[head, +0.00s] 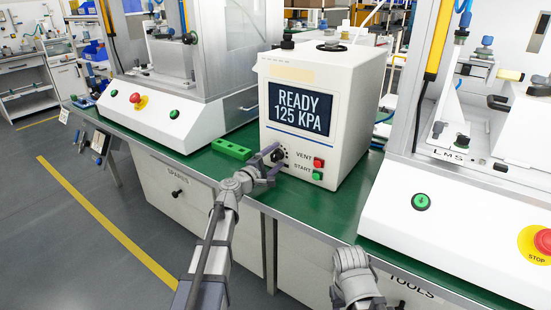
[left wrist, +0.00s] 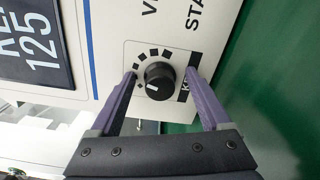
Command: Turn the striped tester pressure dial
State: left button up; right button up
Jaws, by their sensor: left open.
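The white tester (head: 345,130) stands on the green bench top, with a screen (head: 301,107) reading READY 125 KPA. Its black pressure dial (left wrist: 160,81) has a white pointer line and sits in a ring of black marks. In the head view the dial is largely hidden by my left gripper (head: 270,160). My left gripper is open, its two purple fingers (left wrist: 162,92) on either side of the dial, with visible gaps between them and the knob. Part of my right arm (head: 355,275) shows at the bottom; its gripper is out of view.
A red VENT button (head: 319,162) and a green START button (head: 317,175) sit right of the dial. A green block (head: 232,149) lies left of the tester. White presses stand on both sides, the right one with a red stop button (head: 542,241).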

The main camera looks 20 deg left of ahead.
pick_arm(q)
jog(key=v, duration=0.8)
jog(key=shift+w, duration=0.1)
